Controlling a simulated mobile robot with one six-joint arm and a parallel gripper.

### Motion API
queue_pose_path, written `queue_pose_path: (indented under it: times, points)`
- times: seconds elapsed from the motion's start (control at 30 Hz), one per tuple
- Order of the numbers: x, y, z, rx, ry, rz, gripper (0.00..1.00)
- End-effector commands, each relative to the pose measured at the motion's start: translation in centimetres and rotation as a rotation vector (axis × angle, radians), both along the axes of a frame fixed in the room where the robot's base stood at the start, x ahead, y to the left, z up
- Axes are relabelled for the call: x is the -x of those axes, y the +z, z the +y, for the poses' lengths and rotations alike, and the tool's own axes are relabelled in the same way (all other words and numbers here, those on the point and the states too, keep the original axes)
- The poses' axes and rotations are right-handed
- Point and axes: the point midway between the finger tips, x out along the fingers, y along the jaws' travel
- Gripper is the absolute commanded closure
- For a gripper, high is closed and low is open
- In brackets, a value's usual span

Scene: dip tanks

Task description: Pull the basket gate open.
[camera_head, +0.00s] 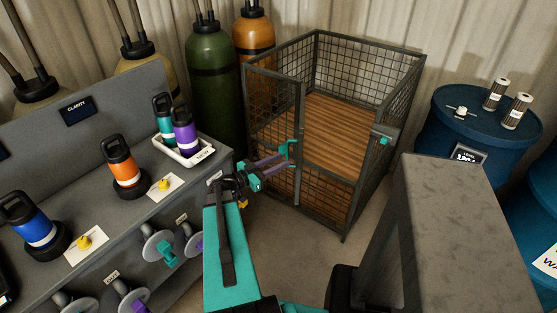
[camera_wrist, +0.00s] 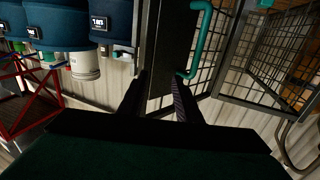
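The basket (camera_head: 345,48) is a dark metal mesh cage with a wooden floor. Its gate (camera_head: 302,115) is the mesh panel at the front left and carries a teal handle (camera_head: 292,152). The gate stands ajar, its free edge apart from the post with a teal latch (camera_head: 384,134). In the wrist view the handle (camera_wrist: 196,42) is ahead and right of my gripper (camera_wrist: 157,92). The fingers are parted with nothing seen between them. In the head view my gripper (camera_head: 270,168) is just left of the handle; whether it touches is unclear.
A grey bench (camera_head: 215,155) with bottles and a white tray (camera_head: 185,158) stands at left. Gas cylinders (camera_head: 209,75) are behind it. A blue drum (camera_head: 440,115) is at right, and a grey block (camera_head: 450,200) in front of it. Bare floor (camera_head: 290,245) lies before the basket.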

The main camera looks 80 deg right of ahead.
Motion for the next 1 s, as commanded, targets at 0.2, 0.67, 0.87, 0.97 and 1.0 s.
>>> queue_pose_path:
  times: [0.2, 0.67, 0.87, 0.97, 1.0]
  points:
    - [0.4, 0.2, 2.0, 0.0, 0.002, 0.0, 0.69]
    - [0.7, 0.3, 3.3, 0.0, 0.001, 0.0, 0.69]
    - [0.7, 0.3, 3.3, 0.0, 0.001, 0.0, 0.77]
    - [0.4, 0.3, 3.2, 0.001, 0.011, -0.001, 0.94]
    - [0.1, 0.2, 3.1, 0.001, 0.021, -0.001, 1.0]
